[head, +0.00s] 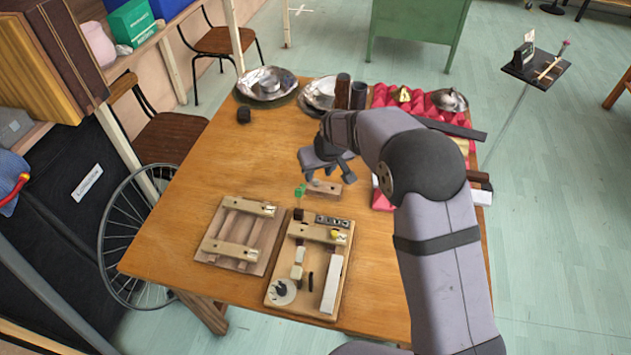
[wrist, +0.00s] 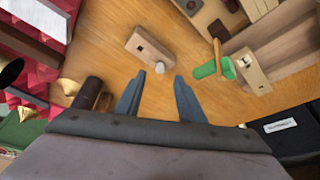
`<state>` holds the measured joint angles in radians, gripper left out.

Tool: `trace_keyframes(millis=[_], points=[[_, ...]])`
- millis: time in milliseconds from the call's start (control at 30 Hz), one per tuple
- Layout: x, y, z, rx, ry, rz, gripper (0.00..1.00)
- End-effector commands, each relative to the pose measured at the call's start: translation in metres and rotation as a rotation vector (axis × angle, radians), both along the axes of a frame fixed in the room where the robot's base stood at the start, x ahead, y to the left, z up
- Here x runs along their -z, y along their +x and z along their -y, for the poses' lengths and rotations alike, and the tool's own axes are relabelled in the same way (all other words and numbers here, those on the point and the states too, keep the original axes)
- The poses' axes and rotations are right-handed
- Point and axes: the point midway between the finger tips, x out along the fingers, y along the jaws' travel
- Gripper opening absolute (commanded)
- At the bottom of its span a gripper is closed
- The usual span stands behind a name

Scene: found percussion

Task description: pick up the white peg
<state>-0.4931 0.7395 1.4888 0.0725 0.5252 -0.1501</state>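A small wooden block (head: 325,190) lies on the table under my gripper; it also shows in the wrist view (wrist: 146,46) with a dark hole in it. The white peg (wrist: 160,67) shows as a small pale round end at the near end of the block; in the head view it is a small pale spot (head: 315,182) beside the fingers. My gripper (head: 328,174) is above the table near the block. In the wrist view my gripper (wrist: 158,88) is open, its two fingers apart with the peg just beyond the gap. Nothing is between the fingers.
A wooden tray of parts (head: 338,297) and a slatted wooden frame (head: 223,255) lie nearer. Metal pans (head: 279,84), dark cylinders (head: 342,91) and red foam (head: 384,97) are at the back. Bare table lies left.

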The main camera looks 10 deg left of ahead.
Motion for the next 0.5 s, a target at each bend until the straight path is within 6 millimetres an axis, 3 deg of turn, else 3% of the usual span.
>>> trace_keyframes(millis=[267, 500], points=[[0.008, 0.003, -0.002, -0.001, 0.000, -0.001, 0.36], [0.033, 0.011, -0.007, -0.001, -0.001, -0.001, 0.36]])
